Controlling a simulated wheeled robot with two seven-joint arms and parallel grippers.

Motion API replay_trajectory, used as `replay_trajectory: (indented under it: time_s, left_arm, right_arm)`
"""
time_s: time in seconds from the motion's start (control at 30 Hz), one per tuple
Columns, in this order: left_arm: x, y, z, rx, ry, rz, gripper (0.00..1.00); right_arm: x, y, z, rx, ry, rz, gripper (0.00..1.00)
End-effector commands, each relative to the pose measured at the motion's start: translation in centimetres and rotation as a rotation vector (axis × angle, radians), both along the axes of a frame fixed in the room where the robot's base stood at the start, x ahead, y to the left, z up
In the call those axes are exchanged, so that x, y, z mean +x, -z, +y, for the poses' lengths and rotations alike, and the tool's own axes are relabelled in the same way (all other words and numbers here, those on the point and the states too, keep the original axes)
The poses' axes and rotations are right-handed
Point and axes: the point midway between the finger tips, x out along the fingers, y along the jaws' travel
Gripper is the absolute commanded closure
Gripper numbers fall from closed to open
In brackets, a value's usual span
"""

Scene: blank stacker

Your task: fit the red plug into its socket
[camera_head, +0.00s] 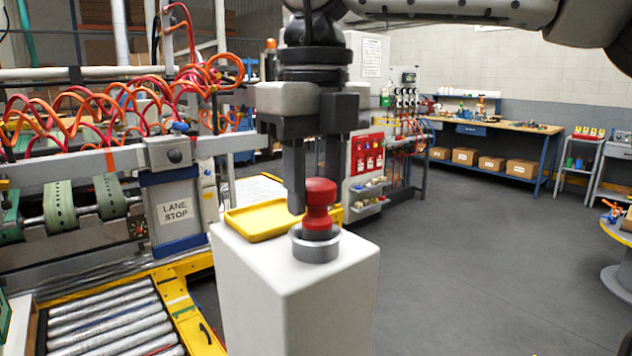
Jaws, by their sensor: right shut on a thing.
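The red plug (319,207) stands upright at the grey ring-shaped socket (316,247) on top of a white pedestal (290,290). Its lower end is within the ring's outline and hidden by the near rim, so I cannot tell how deep it sits. My right gripper (312,195) points straight down from above and is shut on the plug, one finger at its left and the other partly hidden behind its knob. My left gripper is out of view.
A yellow tray (262,220) lies just behind the socket. A roller conveyor (110,325) with a yellow frame and the lane-stop unit (175,210) stand to the left. The grey floor (480,270) at right is open, with a workbench (497,128) beyond.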

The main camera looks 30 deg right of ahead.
Motion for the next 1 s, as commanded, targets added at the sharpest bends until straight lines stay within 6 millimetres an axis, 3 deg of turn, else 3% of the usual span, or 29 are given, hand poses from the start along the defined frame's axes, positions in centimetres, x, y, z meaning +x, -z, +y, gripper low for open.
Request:
replay_trajectory:
  time_s: [0.17, 0.83, 0.87, 0.93, 1.0]
  left_arm:
    - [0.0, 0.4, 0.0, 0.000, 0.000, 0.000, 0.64]
    - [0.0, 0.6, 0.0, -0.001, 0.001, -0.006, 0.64]
    - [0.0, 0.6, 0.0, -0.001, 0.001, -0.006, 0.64]
    - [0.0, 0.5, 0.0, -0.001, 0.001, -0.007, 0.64]
    - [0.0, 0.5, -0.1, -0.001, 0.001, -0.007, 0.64]
  right_arm:
    - [-0.2, 1.1, 0.0, -0.003, -0.002, 0.019, 1.00]
    - [-0.2, 1.9, 0.0, -0.001, 0.000, 0.027, 1.00]
    - [-0.2, 1.9, 0.0, -0.002, 0.000, 0.027, 0.62]
    - [-0.2, 1.8, 0.0, -0.002, -0.001, 0.025, 0.42]
    - [-0.2, 1.7, 0.0, -0.002, -0.001, 0.022, 0.39]
